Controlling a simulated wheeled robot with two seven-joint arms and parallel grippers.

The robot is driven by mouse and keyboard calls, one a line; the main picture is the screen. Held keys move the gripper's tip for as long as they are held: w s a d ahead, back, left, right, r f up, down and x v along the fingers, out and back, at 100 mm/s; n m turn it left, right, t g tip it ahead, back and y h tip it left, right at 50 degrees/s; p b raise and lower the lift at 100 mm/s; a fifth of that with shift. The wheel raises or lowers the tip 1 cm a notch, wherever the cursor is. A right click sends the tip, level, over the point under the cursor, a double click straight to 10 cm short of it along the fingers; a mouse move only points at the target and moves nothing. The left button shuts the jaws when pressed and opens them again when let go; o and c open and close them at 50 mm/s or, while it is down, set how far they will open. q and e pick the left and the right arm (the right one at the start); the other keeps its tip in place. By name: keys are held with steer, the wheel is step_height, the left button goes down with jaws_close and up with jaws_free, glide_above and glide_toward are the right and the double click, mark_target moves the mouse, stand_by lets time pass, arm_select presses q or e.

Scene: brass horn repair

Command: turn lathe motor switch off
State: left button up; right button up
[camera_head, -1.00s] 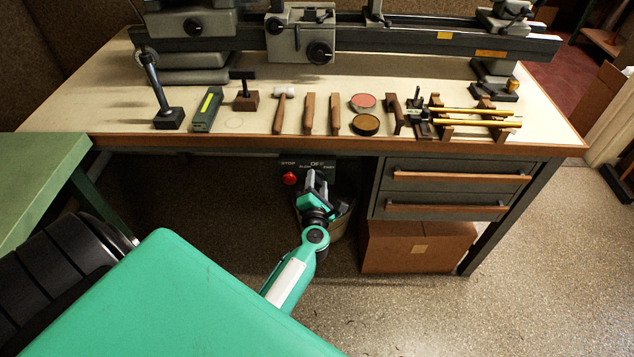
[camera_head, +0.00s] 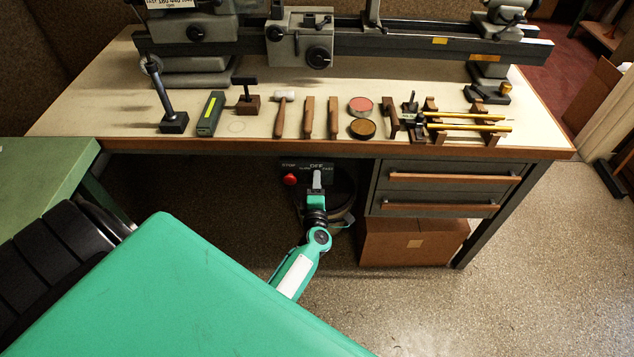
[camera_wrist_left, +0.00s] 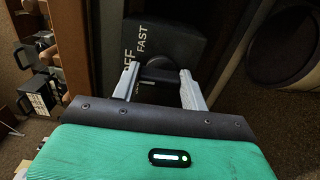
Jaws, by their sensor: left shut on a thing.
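The dark motor switch box (camera_head: 297,168) hangs under the front edge of the bench, with a red stop button (camera_head: 290,179) and white lettering that includes OFF. In the left wrist view the box (camera_wrist_left: 178,38) shows the words OFF and FAST, and a dark switch knob (camera_wrist_left: 158,70) sits between my fingers. My left gripper (camera_head: 317,180) is at the front of the box, right of the red button, and is shut on the switch knob (camera_wrist_left: 158,88). The gripper hides most of the knob in the head view. My right gripper is not in view.
The bench top (camera_head: 90,118) carries the lathe (camera_head: 400,38) and a row of hand tools along its front. A drawer unit (camera_head: 445,185) and a cardboard box (camera_head: 412,243) stand right of the switch. A green table (camera_head: 40,180) is at the left. A round dark drum (camera_wrist_left: 285,45) is beside the box.

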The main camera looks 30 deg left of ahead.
arm_select(q)
steer(key=shift+f+m, duration=0.1)
steer(key=shift+m, duration=0.2)
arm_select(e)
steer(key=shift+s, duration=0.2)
arm_select(q)
steer(key=o, duration=1)
steer(key=p+v, duration=0.2)
steer(key=v, duration=1.2)
steer(key=shift+a, duration=0.1)
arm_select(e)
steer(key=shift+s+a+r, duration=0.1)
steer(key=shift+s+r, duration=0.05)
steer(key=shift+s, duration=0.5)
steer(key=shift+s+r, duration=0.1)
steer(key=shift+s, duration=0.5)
